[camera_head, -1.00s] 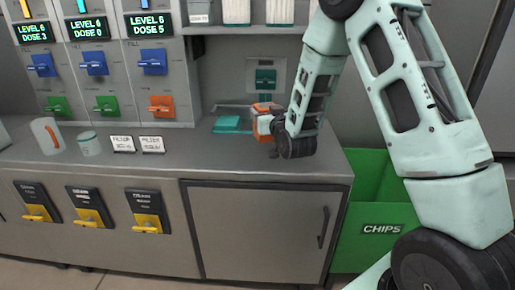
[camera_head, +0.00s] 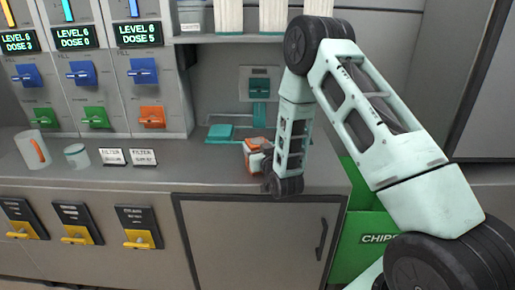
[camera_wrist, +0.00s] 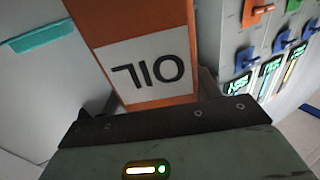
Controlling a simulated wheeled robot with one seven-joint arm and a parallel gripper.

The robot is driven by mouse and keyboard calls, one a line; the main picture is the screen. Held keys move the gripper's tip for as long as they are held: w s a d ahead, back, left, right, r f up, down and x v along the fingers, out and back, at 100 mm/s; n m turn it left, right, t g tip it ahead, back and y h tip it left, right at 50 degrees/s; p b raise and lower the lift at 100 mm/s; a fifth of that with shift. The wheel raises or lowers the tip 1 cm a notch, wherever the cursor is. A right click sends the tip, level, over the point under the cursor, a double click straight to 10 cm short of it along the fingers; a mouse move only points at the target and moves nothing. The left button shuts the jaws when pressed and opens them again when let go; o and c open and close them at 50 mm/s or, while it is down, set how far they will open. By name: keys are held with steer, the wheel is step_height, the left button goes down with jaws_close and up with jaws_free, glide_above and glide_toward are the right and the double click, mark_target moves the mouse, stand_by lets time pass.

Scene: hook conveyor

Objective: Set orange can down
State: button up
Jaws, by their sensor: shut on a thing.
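The orange can (camera_head: 255,152) is upright at the right part of the grey counter, in front of the teal-handled recess. In the wrist view the orange can (camera_wrist: 150,25) fills the upper middle, with a white label reading OIL, upside down there. My gripper (camera_head: 259,163) is shut on the can from its right side. In the wrist view my gripper's dark edge (camera_wrist: 160,118) hides the can's lower part. I cannot tell whether the can's base touches the counter.
Two white filter cards (camera_head: 143,156), a small cup (camera_head: 77,156) and a jug (camera_head: 35,149) stand farther left. A green chips bin (camera_head: 365,225) is right of the counter. The counter between cards and can is clear.

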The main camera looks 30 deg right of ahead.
steer(key=o, duration=1.3)
